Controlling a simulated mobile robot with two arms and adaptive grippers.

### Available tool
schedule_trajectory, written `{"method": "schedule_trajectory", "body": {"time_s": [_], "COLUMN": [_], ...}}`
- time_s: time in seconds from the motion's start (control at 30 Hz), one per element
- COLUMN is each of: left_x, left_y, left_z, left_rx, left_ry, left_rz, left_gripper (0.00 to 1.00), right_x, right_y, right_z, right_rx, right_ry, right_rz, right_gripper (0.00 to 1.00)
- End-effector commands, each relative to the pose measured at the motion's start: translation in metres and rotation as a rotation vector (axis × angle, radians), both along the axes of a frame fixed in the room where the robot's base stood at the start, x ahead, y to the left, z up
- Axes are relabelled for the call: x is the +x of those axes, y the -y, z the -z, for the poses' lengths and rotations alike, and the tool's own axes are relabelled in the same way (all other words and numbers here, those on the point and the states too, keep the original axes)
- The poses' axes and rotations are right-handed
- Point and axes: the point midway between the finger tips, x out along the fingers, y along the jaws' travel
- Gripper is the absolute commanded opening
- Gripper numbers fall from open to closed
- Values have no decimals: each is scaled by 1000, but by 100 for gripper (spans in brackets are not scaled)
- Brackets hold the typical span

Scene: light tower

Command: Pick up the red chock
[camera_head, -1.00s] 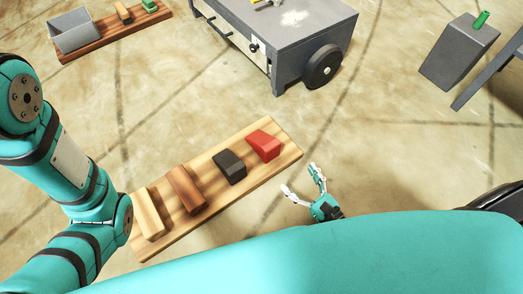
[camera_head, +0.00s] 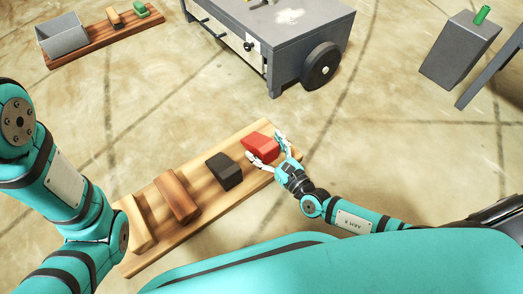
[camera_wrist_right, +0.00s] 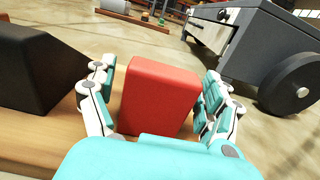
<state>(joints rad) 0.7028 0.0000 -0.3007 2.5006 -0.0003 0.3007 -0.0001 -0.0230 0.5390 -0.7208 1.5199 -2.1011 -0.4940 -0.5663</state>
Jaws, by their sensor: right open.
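The red chock (camera_head: 261,144) lies at the right end of a light wooden board (camera_head: 214,212) on the floor. My right gripper (camera_head: 266,152) is open, with one finger on each side of the chock. In the right wrist view the red chock (camera_wrist_right: 160,95) fills the space between the two fingers of the right gripper (camera_wrist_right: 160,108). Small gaps seem to show beside the chock, but I cannot tell whether a finger touches it. My left arm comes in from the left; its gripper is out of view.
On the board, a black chock (camera_head: 224,171) sits left of the red one, then a brown block (camera_head: 178,196) and a pale block (camera_head: 139,224). A grey wheeled cart (camera_head: 290,45) stands behind. A grey bin (camera_head: 63,38) stands at the far left. Floor right of the board is clear.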

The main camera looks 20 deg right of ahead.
Motion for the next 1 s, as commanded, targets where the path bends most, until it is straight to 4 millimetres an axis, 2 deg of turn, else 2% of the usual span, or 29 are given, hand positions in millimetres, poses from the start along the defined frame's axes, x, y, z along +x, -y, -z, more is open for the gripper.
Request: {"method": "schedule_trajectory", "body": {"time_s": [0.03,0.2,0.43,1.0], "left_x": [0,1,1,1], "left_y": [0,0,0,0], "left_z": [10,15,14,14], "left_rx": [0,1,1,1], "left_ry": [-1,-3,-3,-4], "left_rz": [0,-1,-1,-1], "left_gripper": [40,40,40,40], "right_x": [7,22,23,22], "right_y": [-4,-8,-9,-9], "right_z": [5,2,1,1], "right_rx": [3,1,0,-1], "right_ry": [2,0,-1,-2], "right_rz": [1,0,0,0], "right_gripper": [85,85,85,10]}}
